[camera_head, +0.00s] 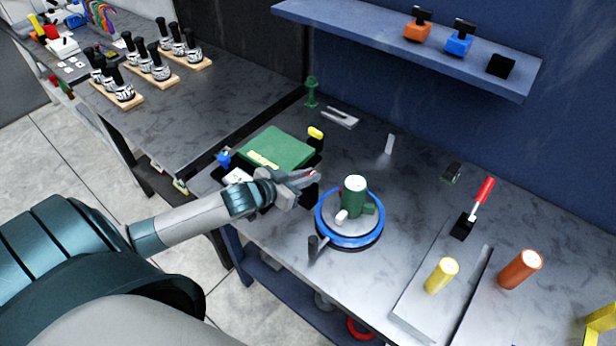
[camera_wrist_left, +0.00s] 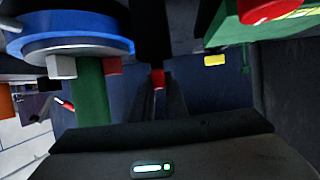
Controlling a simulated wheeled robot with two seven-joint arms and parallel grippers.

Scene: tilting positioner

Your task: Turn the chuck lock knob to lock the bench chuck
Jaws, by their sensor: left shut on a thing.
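A green cylinder with a bright top (camera_head: 354,190) stands on a round blue-rimmed base (camera_head: 324,224), which I take to be the bench chuck. A short pale stub (camera_head: 341,216) sticks out of its front. My left gripper (camera_head: 308,176) is just left of the cylinder and above the bench, shut on a small red part. In the left wrist view the red part (camera_wrist_left: 157,79) shows at the dark fingers. I cannot tell whether it is the lock knob. The blue rim (camera_wrist_left: 70,46) fills the upper left there. My right gripper is out of view.
A green box (camera_head: 278,148) lies behind my left gripper. A dark handle (camera_head: 312,245) stands at the bench's front edge. To the right are a yellow cylinder (camera_head: 441,275), an orange cylinder (camera_head: 520,269) and a red-handled lever (camera_head: 483,195). A blue shelf (camera_head: 360,25) hangs above.

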